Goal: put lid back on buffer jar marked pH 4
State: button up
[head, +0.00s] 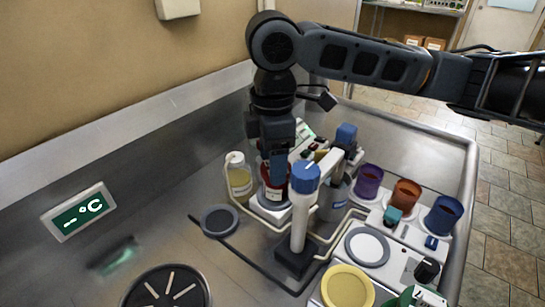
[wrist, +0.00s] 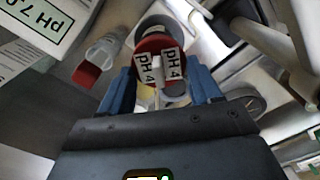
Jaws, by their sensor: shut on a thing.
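My gripper (head: 275,178) points down over a jar with red showing and a pale label (head: 273,194), near the middle of the bench. In the wrist view its blue fingers (wrist: 163,88) are shut on a red lid (wrist: 150,43) with white tags reading pH 4 (wrist: 170,63). Pale round shapes show below the lid between the fingers. The jar's mouth is hidden by my gripper and the lid, so I cannot tell whether the lid touches the jar.
A bottle of yellowish liquid (head: 239,178) stands close left of my gripper. A blue-topped white post (head: 303,205) stands close in front. Purple, orange and blue cups (head: 405,193) stand to the right. A pH 7.0 label (wrist: 40,25) shows at upper left in the wrist view.

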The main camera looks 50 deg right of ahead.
jog(key=o, duration=1.2)
jog(key=shift+c, duration=0.2)
jog(key=shift+o, duration=0.7)
jog(key=shift+r, duration=0.1)
jog(key=shift+r+p, duration=3.1)
jog(key=shift+r, duration=0.35)
grip_shut()
jog(key=shift+f, duration=0.25)
jog(key=shift+f+b, duration=0.35)
jog(key=shift+b, duration=0.1)
